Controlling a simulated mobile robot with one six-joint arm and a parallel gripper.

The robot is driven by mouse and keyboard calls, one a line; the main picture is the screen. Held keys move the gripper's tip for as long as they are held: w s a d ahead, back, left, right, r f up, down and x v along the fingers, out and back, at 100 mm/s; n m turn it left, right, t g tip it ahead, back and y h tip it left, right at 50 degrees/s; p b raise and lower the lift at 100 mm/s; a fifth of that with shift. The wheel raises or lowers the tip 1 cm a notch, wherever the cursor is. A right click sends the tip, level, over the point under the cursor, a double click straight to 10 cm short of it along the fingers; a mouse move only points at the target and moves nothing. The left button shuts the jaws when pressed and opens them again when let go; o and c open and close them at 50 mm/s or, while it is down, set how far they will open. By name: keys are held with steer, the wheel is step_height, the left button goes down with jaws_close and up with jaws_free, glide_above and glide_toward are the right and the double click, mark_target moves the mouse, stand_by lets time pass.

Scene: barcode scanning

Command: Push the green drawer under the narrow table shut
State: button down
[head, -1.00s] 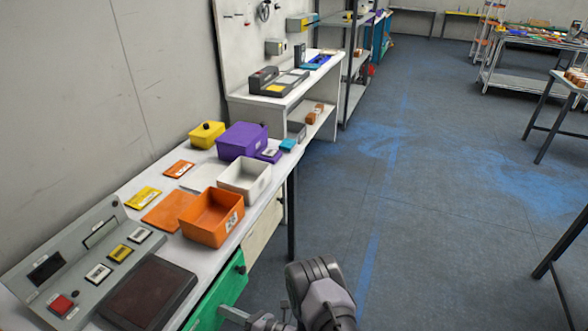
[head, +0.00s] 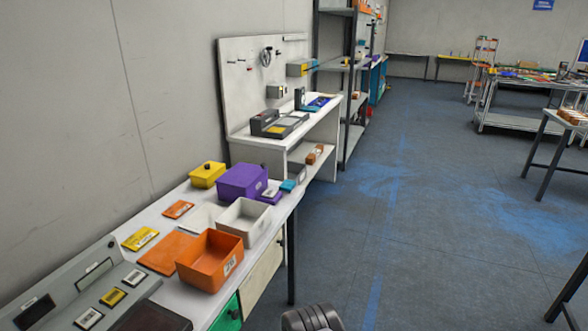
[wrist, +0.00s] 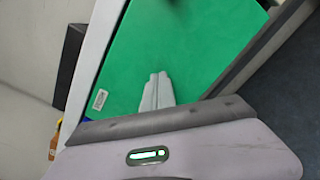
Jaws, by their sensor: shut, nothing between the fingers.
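The green drawer (head: 226,316) is under the front edge of the narrow table (head: 190,297), at the bottom of the head view, partly cut off. Its front looks about in line with the pale panel beside it, but I cannot tell if a gap remains. In the wrist view the green drawer front (wrist: 200,45) fills the upper middle, with a small white label at its left. My gripper (wrist: 158,78) is shut and empty, its fingertips over the green front. Contact is not clear. In the head view only part of my arm shows at the bottom.
On the tabletop are an orange bin (head: 208,262), a white bin (head: 243,222), a purple box (head: 243,182), a yellow box (head: 207,174) and a scanner console (head: 70,295). A dark table leg (head: 291,260) stands at the right end. The floor (head: 420,250) to the right is open.

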steer(key=p+v, duration=0.2)
steer(key=v, duration=0.9)
steer(key=shift+s+d, duration=0.15)
steer(key=shift+d, duration=0.15)
steer(key=shift+r, duration=0.1)
steer(key=s+r+n+g+h, duration=0.15)
steer(key=r+n+g, duration=0.5)
steer(key=r, duration=0.75)
steer(key=s+r+n+g+h, duration=0.15)
steer(key=r+n+g, duration=0.25)
steer(key=r+n, duration=0.8)
steer(key=s+d+r+n+t+h, duration=0.4)
steer(key=s+d+r+h, duration=0.1)
steer(key=d, duration=0.4)
steer(key=s+d+r+n+t+h, duration=0.4)
steer(key=s+d+r, duration=0.4)
steer(key=d+r, duration=0.2)
steer(key=t+h, duration=0.1)
steer(key=h, duration=0.1)
steer(key=shift+r+h, duration=0.2)
steer(key=shift+h, duration=0.1)
